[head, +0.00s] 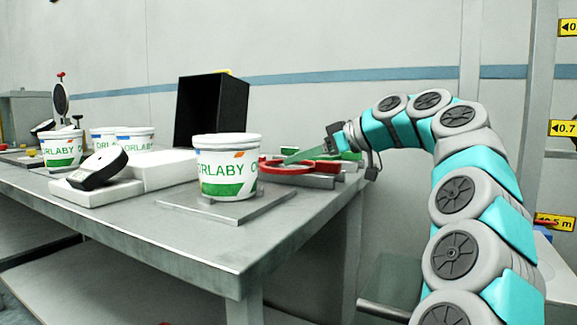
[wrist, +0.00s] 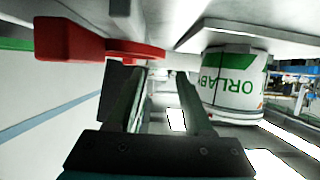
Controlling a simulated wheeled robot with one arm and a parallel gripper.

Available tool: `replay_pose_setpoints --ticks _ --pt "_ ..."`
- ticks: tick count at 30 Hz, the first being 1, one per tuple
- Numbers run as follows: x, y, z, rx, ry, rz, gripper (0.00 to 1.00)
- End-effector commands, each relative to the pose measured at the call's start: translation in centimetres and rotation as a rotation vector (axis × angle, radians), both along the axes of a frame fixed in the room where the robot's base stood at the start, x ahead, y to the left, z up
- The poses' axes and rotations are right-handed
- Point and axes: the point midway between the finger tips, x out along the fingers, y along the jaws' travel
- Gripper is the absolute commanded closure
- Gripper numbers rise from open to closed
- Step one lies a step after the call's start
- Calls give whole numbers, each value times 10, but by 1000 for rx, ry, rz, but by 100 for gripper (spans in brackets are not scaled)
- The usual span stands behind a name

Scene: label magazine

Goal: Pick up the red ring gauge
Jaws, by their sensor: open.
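The red ring gauge (head: 288,168) lies on a low grey block near the right end of the table, beside a white tub. In the wrist view, which looks upside down, the red ring gauge (wrist: 75,42) shows at the upper left, with a thick block-like end and a thinner part reaching toward the middle.
The white tub (head: 228,168) with green lettering stands on a grey plate just left of the ring gauge. A green object (head: 350,155) lies behind it. A black open box (head: 211,110) stands further back. White blocks, a black-rimmed part and more tubs fill the left.

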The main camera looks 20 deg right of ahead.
Motion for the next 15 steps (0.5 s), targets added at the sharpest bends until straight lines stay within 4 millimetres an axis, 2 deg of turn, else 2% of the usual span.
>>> replay_pose_setpoints --ticks 9,15 --pt "24 26 -20 0 4 3 49" --pt "28 29 -22 0 3 1 49"
